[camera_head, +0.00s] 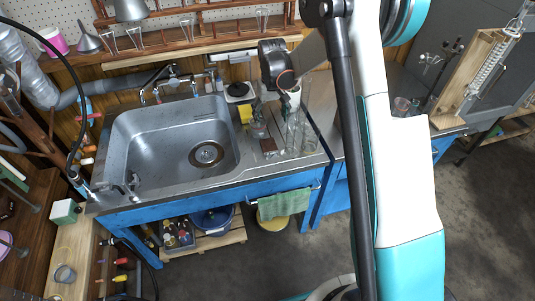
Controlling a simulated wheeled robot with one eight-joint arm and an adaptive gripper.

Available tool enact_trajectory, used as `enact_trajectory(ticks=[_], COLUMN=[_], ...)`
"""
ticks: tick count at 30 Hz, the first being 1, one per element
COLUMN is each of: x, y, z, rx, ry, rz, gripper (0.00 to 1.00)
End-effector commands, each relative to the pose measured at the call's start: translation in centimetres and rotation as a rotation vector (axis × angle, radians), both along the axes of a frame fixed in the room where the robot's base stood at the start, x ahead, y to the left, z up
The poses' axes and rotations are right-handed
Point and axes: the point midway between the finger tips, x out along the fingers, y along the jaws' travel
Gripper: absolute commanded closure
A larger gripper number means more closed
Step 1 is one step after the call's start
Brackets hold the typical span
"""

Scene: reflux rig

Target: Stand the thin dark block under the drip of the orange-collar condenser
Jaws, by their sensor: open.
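My gripper (284,80) is a dark shape above the back of the counter, right of the sink. It looks open, but its fingertips are small and partly lost against the things behind. A small flat dark reddish-brown piece (268,146) lies on the counter right of the sink, among glassware; it may be the thin dark block, but I cannot be sure. My gripper is above and behind it, apart from it. A glass coil condenser (491,66) leans on a wooden board at the far right. I cannot make out an orange collar or a drip.
Clear glass vessels (299,132) stand close to the brown piece, with a yellow item (245,114) to its left. The steel sink (170,152) is empty at the left. A wooden glassware rack (180,34) runs along the back. My arm hides much of the right-hand counter.

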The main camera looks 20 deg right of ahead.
Motion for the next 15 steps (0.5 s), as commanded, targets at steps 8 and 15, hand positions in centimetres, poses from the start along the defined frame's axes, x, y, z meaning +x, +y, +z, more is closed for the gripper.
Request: enact_trajectory(ticks=[8,15], x=[0.0,0.0], y=[0.1,0.1], z=[-5.3,-8.0], rx=[0.000,0.000], ry=[0.000,0.000], rz=[0.000,0.000], gripper=[0.27,0.27])
